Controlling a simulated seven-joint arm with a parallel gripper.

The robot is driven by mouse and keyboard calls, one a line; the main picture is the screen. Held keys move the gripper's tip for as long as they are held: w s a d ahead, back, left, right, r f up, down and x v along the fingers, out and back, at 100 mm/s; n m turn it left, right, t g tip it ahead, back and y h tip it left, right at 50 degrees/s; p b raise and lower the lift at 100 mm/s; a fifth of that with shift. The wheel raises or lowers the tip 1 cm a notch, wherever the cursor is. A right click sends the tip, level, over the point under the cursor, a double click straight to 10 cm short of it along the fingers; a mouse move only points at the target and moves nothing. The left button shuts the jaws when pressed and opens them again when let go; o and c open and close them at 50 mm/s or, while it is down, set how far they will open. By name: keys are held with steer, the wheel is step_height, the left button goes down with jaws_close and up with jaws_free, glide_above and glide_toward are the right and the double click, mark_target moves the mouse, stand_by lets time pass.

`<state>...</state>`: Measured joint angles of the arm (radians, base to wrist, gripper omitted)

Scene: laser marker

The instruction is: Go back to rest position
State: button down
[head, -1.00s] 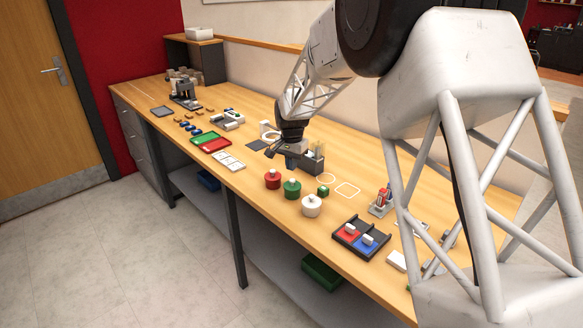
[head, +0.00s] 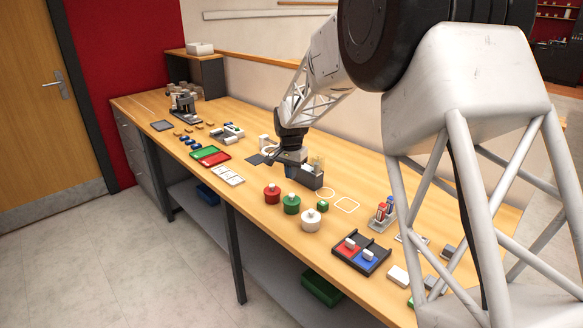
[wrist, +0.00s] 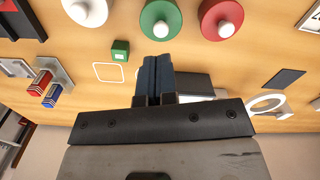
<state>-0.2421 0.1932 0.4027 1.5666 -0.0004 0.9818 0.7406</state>
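My gripper (head: 293,158) hangs over the middle of the long wooden bench (head: 255,205), close to a dark box (head: 312,179) with pale items standing in it. In the wrist view, the two dark fingers (wrist: 157,78) are side by side with almost no gap. I see no object held between them. Bare wood and a small green cube (wrist: 120,50) show beyond the fingertips, to their left. The dark box is partly hidden behind the gripper in the wrist view. The exact height of the fingertips above the bench is hard to tell.
Red (head: 272,194), green (head: 291,204) and white (head: 311,219) knobbed round pieces stand near the front edge. Green and red trays (head: 210,156) lie to the left.

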steer(key=s+d+r+n, duration=0.1)
steer(key=s+d+r, duration=0.35)
steer(key=s, duration=0.35)
steer(key=s+d+r+n+t, duration=0.1)
steer(key=s+d+r, duration=0.35)
steer(key=s, duration=0.35)
steer(key=s+d+r+n, duration=0.1)
steer(key=s+d+r, duration=0.35)
steer(key=s, duration=0.35)
steer(key=s+d+f+n, duration=0.1)
steer(key=s+d, duration=0.2)
steer(key=s, duration=1.1)
steer(key=s+d+f+n+t, duration=0.1)
steer(key=s+d, duration=0.3)
steer(key=s, duration=1)
steer(key=shift+n+t, duration=0.3)
